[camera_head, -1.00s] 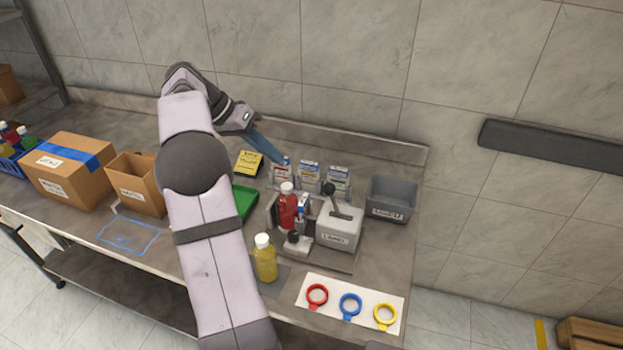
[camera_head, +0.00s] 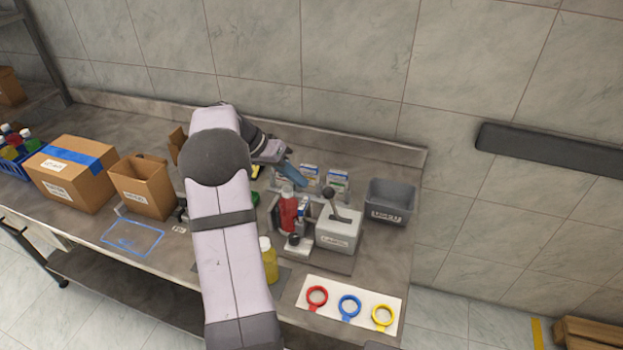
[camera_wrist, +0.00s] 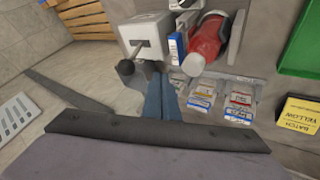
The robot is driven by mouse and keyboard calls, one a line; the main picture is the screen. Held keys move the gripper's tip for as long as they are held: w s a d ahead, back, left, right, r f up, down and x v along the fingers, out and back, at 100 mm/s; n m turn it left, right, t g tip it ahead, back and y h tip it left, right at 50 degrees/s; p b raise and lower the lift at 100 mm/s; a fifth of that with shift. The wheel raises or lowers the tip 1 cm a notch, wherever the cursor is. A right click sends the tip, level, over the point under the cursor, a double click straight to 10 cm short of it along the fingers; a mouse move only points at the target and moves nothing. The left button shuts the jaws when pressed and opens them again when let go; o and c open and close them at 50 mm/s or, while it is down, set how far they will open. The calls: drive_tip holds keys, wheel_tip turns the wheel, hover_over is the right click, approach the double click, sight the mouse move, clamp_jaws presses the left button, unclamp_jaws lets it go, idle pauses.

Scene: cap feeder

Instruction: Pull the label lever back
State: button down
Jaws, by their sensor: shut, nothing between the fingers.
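The label lever is a dark stick with a round black knob (camera_head: 328,192), rising from a light grey box (camera_head: 338,232) with a white label on its front. In the wrist view the knob (camera_wrist: 125,68) shows left of my fingers, with the box (camera_wrist: 145,35) behind it. My gripper (camera_head: 300,182) has blue fingers, shut and empty. It is above the label-roll cartons, up and left of the knob and apart from it. In the wrist view the fingertips (camera_wrist: 163,82) point toward the box and the red bottle.
A red bottle (camera_head: 288,207) stands in the station left of the box. Cartons (camera_head: 335,182) stand behind, and a grey bin (camera_head: 390,201) sits at right. A yellow bottle (camera_head: 268,259) and a white mat with coloured rings (camera_head: 349,305) are in front.

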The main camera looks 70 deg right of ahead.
sight(329, 188)
drive_tip(key=shift+s+a+p, duration=0.15)
drive_tip(key=shift+s+p, duration=0.3)
drive_tip(key=shift+s, duration=0.6)
drive_tip(key=shift+s+a+p, duration=0.15)
drive_tip(key=shift+s+p, duration=0.3)
drive_tip(key=shift+s, duration=0.55)
drive_tip(key=shift+s+r+t, duration=0.25)
drive_tip(key=shift+s+t, duration=0.2)
drive_tip(key=shift+t, duration=0.15)
drive_tip(key=shift+s+r+t, duration=0.1)
drive_tip(key=shift+t, duration=0.2)
drive_tip(key=s+t, duration=0.1)
drive_tip(key=s+r+t, duration=0.1)
drive_tip(key=s, duration=0.1)
drive_tip(key=shift+m+p, duration=0.4)
drive_tip(key=shift+t, duration=0.3)
drive_tip(key=shift+s+r+b, duration=0.15)
drive_tip(key=shift+s+b, duration=0.15)
drive_tip(key=shift+s, duration=1.2)
drive_tip(key=shift+s+r+b, duration=0.1)
drive_tip(key=shift+s+b, duration=0.15)
drive_tip(key=shift+s, duration=1.2)
